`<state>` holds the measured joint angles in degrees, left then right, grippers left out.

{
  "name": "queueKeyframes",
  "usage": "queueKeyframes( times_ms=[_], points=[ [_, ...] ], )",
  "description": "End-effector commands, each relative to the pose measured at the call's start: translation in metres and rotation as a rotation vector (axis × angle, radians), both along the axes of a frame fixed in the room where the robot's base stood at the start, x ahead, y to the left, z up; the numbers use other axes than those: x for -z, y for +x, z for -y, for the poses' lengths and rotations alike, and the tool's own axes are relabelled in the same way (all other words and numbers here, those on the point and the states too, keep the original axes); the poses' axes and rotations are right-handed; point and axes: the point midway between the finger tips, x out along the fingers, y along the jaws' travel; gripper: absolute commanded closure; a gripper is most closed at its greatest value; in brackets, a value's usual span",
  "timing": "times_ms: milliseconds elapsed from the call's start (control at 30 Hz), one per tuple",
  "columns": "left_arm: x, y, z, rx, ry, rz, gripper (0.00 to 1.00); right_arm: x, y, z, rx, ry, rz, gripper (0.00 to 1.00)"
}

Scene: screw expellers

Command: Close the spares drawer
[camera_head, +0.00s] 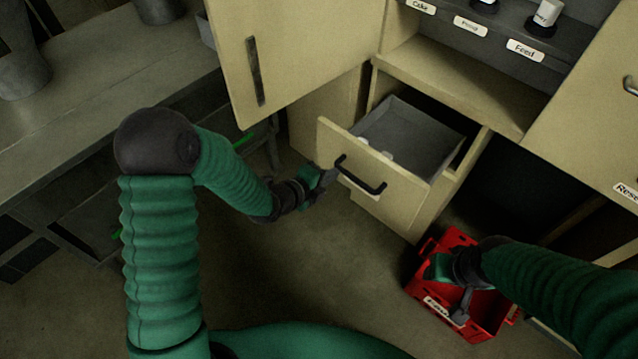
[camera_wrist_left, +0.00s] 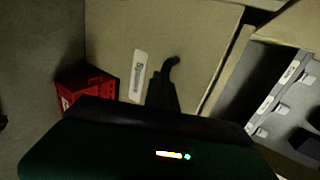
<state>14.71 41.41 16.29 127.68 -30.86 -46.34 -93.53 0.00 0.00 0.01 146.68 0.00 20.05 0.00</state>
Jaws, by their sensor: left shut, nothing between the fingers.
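The spares drawer (camera_head: 398,204) stands pulled out of the beige cabinet, with its grey inside showing. A few small pale items lie near its front. Its dark bar handle (camera_head: 360,174) is on the front panel. My left gripper (camera_head: 328,178) is shut and empty, close to the left end of the handle; I cannot tell whether it touches. In the left wrist view the drawer front (camera_wrist_left: 195,40) fills the middle, with a white label (camera_wrist_left: 137,75), and the dark fingers (camera_wrist_left: 163,88) partly hide the handle. My right gripper (camera_head: 464,302) is over the red crate; its jaw state is unclear.
The red crate (camera_head: 415,262) sits on the floor below and right of the drawer. A tall cabinet door (camera_head: 290,45) stands open above left of the drawer. A labelled shelf (camera_head: 480,38) is above. A grey workbench (camera_head: 100,80) lines the left. Floor before the drawer is clear.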

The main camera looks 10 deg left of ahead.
Motion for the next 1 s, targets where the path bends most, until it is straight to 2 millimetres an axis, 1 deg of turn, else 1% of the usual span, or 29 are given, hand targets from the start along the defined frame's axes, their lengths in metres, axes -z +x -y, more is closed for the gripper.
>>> queueKeyframes(
  times_ms=[100, 433, 567, 667, 767, 1000],
  points=[
    [0.001, 0.004, 0.003, 0.000, 0.000, -0.001, 1.00, 0.001, 0.000, 0.000, 0.000, 0.000, 0.000, 0.54],
    [0.001, 0.005, 0.003, 0.000, 0.000, -0.001, 1.00, 0.001, 0.000, 0.000, 0.000, 0.000, 0.000, 0.54],
    [0.002, 0.009, 0.006, 0.001, 0.000, 0.000, 1.00, 0.003, 0.000, 0.000, 0.000, 0.000, 0.000, 0.54],
    [0.002, 0.018, 0.011, 0.002, 0.001, 0.002, 1.00, 0.006, 0.000, 0.000, 0.000, 0.000, 0.000, 0.54],
    [0.003, 0.031, 0.019, 0.002, 0.001, 0.002, 1.00, 0.010, 0.000, 0.000, 0.000, 0.000, 0.000, 0.54],
    [0.004, 0.076, 0.045, 0.003, 0.000, 0.002, 1.00, 0.024, 0.000, 0.000, 0.000, 0.000, 0.000, 0.54]
  ],
)
